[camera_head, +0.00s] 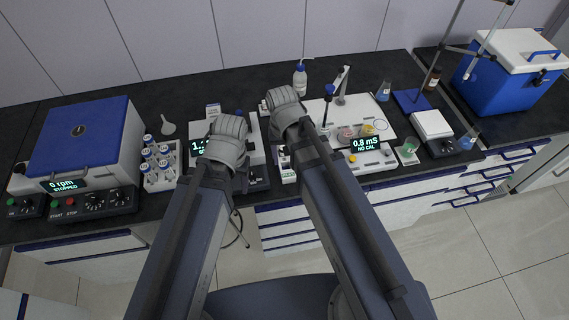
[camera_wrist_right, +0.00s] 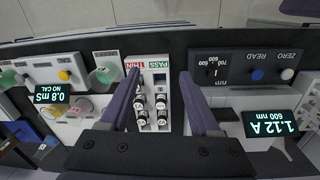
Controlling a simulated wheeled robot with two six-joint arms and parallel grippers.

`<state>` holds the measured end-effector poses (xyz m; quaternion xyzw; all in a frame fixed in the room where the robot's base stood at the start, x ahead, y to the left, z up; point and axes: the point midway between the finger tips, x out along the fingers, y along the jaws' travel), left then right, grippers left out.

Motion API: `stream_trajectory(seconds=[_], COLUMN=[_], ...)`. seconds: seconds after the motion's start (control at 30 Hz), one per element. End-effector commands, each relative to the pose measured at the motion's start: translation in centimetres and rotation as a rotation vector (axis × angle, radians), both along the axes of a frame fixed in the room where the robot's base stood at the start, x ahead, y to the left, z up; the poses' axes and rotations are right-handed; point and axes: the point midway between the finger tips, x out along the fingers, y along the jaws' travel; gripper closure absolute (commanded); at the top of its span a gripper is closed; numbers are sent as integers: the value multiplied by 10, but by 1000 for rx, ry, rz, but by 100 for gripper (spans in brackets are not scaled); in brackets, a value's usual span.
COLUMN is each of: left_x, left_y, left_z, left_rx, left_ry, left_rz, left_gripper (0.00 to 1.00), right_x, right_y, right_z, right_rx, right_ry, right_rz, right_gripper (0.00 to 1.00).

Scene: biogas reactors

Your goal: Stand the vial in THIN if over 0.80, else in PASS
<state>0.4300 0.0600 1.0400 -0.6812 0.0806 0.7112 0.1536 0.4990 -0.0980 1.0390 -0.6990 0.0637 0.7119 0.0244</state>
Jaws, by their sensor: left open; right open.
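In the right wrist view a white rack (camera_wrist_right: 152,122) carries a red THIN label (camera_wrist_right: 137,66) and a green PASS label (camera_wrist_right: 158,64), both upside down. Several white-capped vials (camera_wrist_right: 162,105) stand in its two columns. My right gripper (camera_wrist_right: 159,73) is open above the rack, one finger on each side, with nothing between them. A photometer display (camera_wrist_right: 268,124) reads 1.12 A at 600 nm. In the head view my left gripper (camera_head: 224,130) is in front of the photometer and my right gripper (camera_head: 283,103) is beside it; their fingers are hidden there. I cannot tell which vial is the task's.
A conductivity meter (camera_head: 365,143) reads 0.8 mS, NO CAL. A centrifuge (camera_head: 85,140) and a rack of blue-capped tubes (camera_head: 160,178) stand left.

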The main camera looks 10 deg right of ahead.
Motion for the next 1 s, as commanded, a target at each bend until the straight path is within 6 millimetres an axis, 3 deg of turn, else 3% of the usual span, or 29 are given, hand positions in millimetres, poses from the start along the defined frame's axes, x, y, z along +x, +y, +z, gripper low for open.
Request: stream_trajectory(seconds=[0.03, 0.1, 0.23, 1.0], left_x=[0, 0, 0, 0], left_y=[0, 0, 0, 0], left_z=[0, 0, 0, 0], left_rx=[0, 0, 0, 0], left_ry=[0, 0, 0, 0], left_rz=[0, 0, 0, 0], left_gripper=[40, 40, 40, 40], right_x=[-27, -46, -67, -69], right_y=[12, 24, 35, 38], right_z=[0, 1, 1, 1], right_rx=[-12, -25, -41, -44], right_ry=[9, 21, 36, 41], right_rz=[119, 258, 420, 458], right_gripper=[37, 37, 37, 37])
